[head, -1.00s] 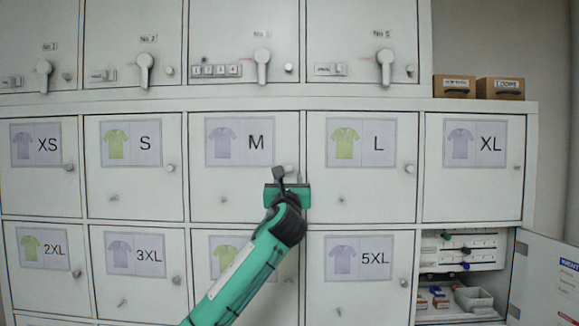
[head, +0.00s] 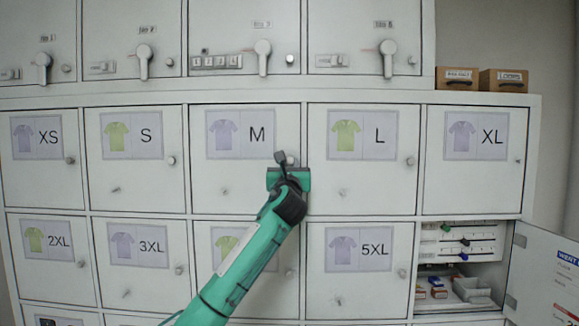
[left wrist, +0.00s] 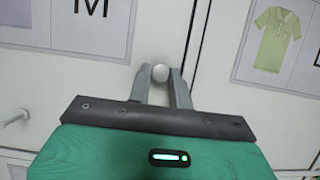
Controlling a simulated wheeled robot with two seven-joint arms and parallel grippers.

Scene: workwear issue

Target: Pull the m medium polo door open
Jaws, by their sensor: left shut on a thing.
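The M door (head: 245,185) is a white locker door with a purple polo picture and the letter M. It looks closed, in line with its neighbours. Its round knob (left wrist: 160,72) sits near the door's right edge, between my left gripper's fingers in the left wrist view. My left gripper (left wrist: 160,88) is shut on the knob. In the head view my left gripper (head: 288,170) covers the lower right part of the M door, and the fingers are mostly hidden. My right gripper is in neither view.
The L door (head: 360,185) is shut just right of the M door. At the lower right a compartment door (head: 545,275) stands open, showing drawers and small items. Upper lockers with lever handles (head: 263,55) are above. Two cardboard boxes (head: 503,80) sit on the cabinet top.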

